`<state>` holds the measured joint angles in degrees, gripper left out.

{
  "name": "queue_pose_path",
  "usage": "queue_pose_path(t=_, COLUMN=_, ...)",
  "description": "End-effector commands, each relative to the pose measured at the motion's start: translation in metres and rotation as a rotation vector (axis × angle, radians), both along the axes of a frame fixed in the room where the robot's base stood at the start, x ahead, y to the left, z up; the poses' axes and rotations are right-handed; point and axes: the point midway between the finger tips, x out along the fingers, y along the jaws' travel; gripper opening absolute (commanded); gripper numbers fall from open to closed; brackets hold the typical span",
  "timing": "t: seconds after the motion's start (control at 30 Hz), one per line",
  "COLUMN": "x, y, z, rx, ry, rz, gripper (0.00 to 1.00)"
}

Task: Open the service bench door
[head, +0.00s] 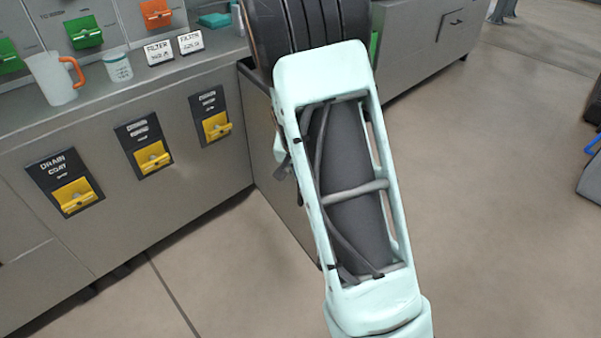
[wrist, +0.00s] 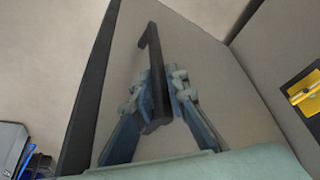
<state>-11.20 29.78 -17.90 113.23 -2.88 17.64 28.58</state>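The service bench door (head: 285,195) is a grey panel that stands out from the bench front at a wide angle, swung open. It also fills the middle of the wrist view (wrist: 205,65), with a dark edge on its left. A long black bar handle (wrist: 154,70) is fixed to its face. My gripper (wrist: 160,88) has one finger on each side of the handle, close against it, and appears shut on it.
The bench front (head: 110,215) has several yellow latches (head: 153,157) under black labels. A white pitcher (head: 55,80), a cup (head: 118,66) and filter cards (head: 159,53) stand on its top. Floor (head: 500,200) to the right is clear up to a grey object (head: 590,180) at the edge.

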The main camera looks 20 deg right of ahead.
Motion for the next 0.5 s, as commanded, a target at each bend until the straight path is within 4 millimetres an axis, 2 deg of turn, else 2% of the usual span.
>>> queue_pose_path(t=0.03, x=-0.0061, y=-0.0014, z=-0.0042, rx=-0.001, ry=0.016, rz=-0.003, gripper=0.17)
queue_pose_path(t=0.13, x=-0.0054, y=-0.0014, z=-0.0038, rx=-0.001, ry=0.015, rz=-0.003, gripper=0.28)
queue_pose_path(t=0.5, x=-0.0032, y=0.0007, z=0.0034, rx=0.000, ry=0.005, rz=-0.001, gripper=0.28)
